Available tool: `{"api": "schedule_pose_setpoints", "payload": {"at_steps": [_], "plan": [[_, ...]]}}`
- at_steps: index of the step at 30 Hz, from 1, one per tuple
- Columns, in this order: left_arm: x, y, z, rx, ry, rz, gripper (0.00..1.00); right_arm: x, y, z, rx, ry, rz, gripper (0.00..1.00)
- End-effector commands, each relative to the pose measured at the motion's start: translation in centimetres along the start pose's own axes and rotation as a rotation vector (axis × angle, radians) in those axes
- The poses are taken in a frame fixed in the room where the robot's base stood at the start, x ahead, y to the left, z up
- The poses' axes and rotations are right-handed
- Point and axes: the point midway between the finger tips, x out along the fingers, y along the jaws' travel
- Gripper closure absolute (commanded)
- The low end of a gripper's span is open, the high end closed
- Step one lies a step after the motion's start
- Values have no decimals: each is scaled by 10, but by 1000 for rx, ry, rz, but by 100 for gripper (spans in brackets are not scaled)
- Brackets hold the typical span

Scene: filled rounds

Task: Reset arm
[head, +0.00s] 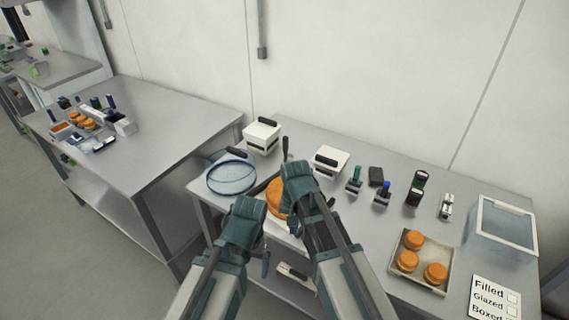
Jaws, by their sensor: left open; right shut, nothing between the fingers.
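My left gripper (262,262) is at the front edge of the near table, with its fingers mostly hidden behind its own wrist. My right gripper (293,226) is over the table's left part, in front of an orange round (276,196); it is shut with nothing seen in it. The orange round is partly hidden behind my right arm, so I cannot tell whether the gripper touches it. A tray (447,289) on the right holds several orange rounds (411,239).
A blue-rimmed round sieve or pan (231,177), white boxes with dark handles (262,136), small green- and blue-topped tools (383,193), a clear-lidded bin (504,226) and a checklist card (494,299) stand on the table.

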Motion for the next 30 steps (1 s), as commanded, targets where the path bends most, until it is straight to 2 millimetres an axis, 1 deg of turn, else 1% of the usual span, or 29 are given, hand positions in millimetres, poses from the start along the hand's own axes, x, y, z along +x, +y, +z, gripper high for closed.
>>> {"api": "schedule_pose_setpoints", "payload": {"at_steps": [2,4,5,9,12,14,16,18,30], "plan": [[1,0,0,0,0,0,0,1,0,1,-3,0,0,100],[6,0,0,0,0,0,0,6,1,12,-45,-1,8,100],[10,1,-1,0,0,0,0,10,2,22,-84,-2,14,100],[29,3,-2,-1,0,0,0,29,11,75,-348,-10,60,100],[38,4,-2,-1,0,0,0,37,18,102,-509,-18,88,100],[40,4,-2,-2,0,0,0,39,20,111,-575,-22,100,100],[41,4,-2,-2,0,0,0,40,21,117,-621,-26,109,100],[41,4,-2,-2,0,0,0,39,22,118,-637,-27,112,100],[40,4,-2,-2,0,0,0,38,21,116,-634,-27,111,100]]}}
